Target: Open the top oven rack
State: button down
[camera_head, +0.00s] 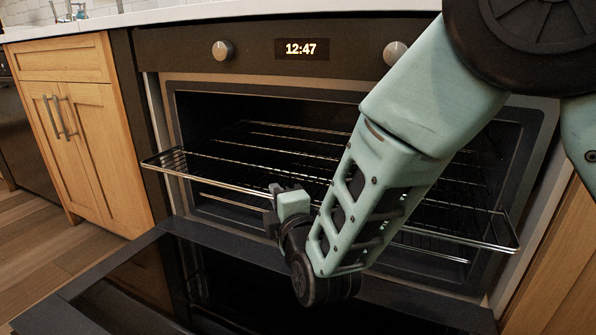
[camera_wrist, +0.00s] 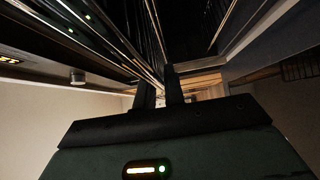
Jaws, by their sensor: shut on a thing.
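The top oven rack (camera_head: 200,160) is a wire rack sticking partly out of the open oven (camera_head: 205,105), with its front bar ahead of the opening. My gripper (camera_head: 280,192) is at the middle of the rack's front edge, shut on the rack. In the wrist view, the two dark fingers of my gripper (camera_wrist: 160,90) stand close together by the rack's wires (camera_wrist: 120,45). My arm hides part of the rack's middle and right; the exact contact is hard to make out.
The oven door (camera_head: 125,295) hangs folded down below the rack. More rack wires (camera_head: 220,200) show lower inside the oven. Wooden cabinets (camera_head: 75,130) stand at the left, with bare floor (camera_head: 40,235) before them. The control panel has knobs (camera_head: 222,50) and a clock (camera_head: 301,49).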

jog(key=s+a+p, duration=0.2)
jog(key=s+a, duration=0.1)
jog(key=s, duration=0.5)
jog(key=shift+s+a+p, duration=0.15)
jog(key=shift+s+p, duration=0.15)
jog(key=c, duration=1.5)
grip_release()
jog(key=p+v, duration=0.5)
jog(key=v, duration=1.2)
jog(key=shift+s, duration=0.2)
